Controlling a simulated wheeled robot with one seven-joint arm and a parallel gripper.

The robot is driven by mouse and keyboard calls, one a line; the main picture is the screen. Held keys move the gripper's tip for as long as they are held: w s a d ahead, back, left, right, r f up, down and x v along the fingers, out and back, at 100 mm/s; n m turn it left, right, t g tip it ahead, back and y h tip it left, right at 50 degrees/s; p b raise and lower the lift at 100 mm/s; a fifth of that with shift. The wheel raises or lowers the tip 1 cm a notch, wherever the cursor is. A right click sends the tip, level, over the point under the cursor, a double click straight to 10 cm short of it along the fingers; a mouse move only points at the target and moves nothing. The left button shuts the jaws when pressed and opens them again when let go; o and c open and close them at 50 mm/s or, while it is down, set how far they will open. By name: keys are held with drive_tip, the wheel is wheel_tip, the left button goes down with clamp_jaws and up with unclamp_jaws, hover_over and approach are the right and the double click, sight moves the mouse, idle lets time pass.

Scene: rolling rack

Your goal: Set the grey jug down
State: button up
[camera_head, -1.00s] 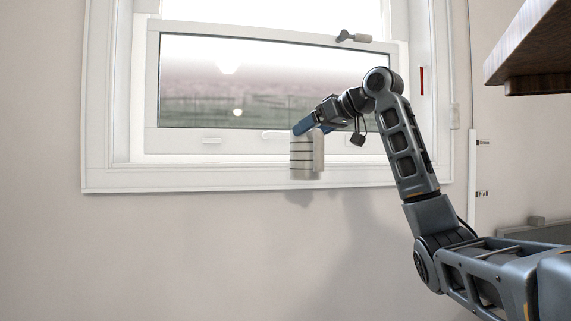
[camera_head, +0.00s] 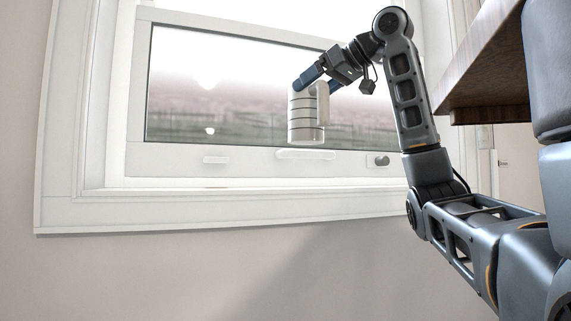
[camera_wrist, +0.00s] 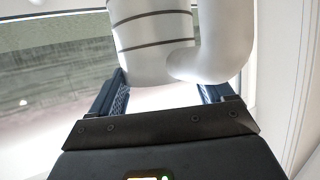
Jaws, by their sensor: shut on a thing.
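The grey jug (camera_head: 304,116) is pale, with thin dark bands around its body and a handle on its right side. It hangs upright from my gripper (camera_head: 318,84) in front of the window. My gripper is shut on it near the top, with one blue finger on each side. In the wrist view the jug (camera_wrist: 153,38) fills the top middle, and its handle bends toward the right. The fingers of my gripper (camera_wrist: 162,92) show on either side below it. The fingertips are hidden by the jug or cut off there.
The white window frame (camera_head: 140,208) has a sill below the jug, with free room along it. A small dark and grey knob-like thing (camera_head: 378,160) shows on the lower right of the frame. A dark wooden board (camera_head: 478,85) juts in at the upper right, near my arm.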

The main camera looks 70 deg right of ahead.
sight(308, 105)
drive_tip(key=w+a+f+p, duration=0.2)
drive_tip(key=w+f, duration=0.8)
drive_tip(key=shift+w+f, duration=0.25)
drive_tip(key=shift+w, duration=0.05)
drive_tip(key=shift+f, duration=0.15)
drive_tip(key=o, duration=1.6)
drive_tip(key=shift+c, duration=0.2)
drive_tip(key=b+v, duration=0.1)
drive_tip(key=v, duration=1.1)
drive_tip(key=shift+b, duration=0.4)
